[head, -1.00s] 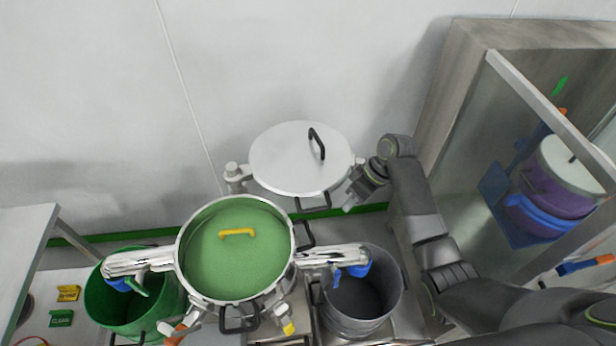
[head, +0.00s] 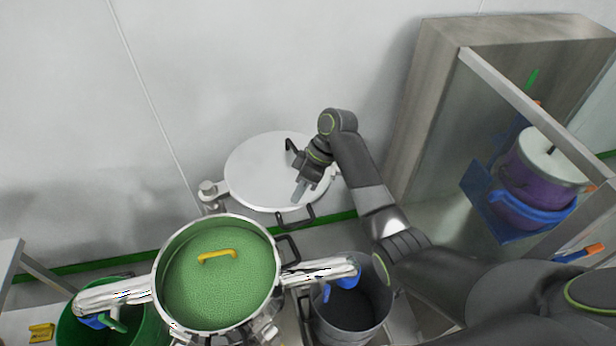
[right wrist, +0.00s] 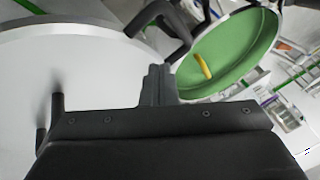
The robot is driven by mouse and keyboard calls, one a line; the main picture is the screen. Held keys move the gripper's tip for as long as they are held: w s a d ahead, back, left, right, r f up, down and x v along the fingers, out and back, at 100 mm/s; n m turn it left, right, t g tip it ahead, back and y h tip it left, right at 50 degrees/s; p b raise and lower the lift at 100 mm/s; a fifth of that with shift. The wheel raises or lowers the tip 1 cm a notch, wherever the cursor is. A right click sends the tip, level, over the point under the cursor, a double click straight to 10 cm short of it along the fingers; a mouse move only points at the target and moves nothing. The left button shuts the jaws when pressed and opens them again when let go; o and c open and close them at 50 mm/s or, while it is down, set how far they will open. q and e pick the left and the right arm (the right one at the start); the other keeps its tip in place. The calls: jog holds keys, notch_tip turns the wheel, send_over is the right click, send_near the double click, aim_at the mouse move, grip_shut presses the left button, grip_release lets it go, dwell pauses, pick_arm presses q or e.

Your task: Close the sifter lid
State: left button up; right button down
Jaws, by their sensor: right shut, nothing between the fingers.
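The sifter lid (head: 258,172) is a round pale disc with black handles, swung up and open behind the sifter bowl. It also shows in the right wrist view (right wrist: 50,90). The sifter bowl (head: 273,285) is a round steel vessel, open at the top, with a green inside and a yellow handle in it. My right gripper (head: 299,194) is shut and empty, in front of the lid's right part and hiding some of it. In the right wrist view its closed fingers (right wrist: 158,78) point toward the bowl. I cannot tell whether it touches the lid. My left gripper is out of view.
Steel outlet pipes extend left and right from the bowl, above a green bucket (head: 140,335) and a grey bucket (head: 352,325). A cabinet (head: 440,100) with a purple and blue container (head: 530,185) stands at the right. A bare wall is behind the lid.

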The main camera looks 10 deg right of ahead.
aim_at(292, 212)
jog(key=s+a+f+p, duration=0.2)
jog(key=s, duration=0.1)
jog(key=shift+a+f, duration=0.1)
jog(key=shift+a, duration=0.05)
jog(key=shift+s+a+f, duration=0.1)
jog(key=shift+s+f, duration=0.05)
jog(key=shift+f, duration=0.05)
jog(key=shift+f, duration=0.1)
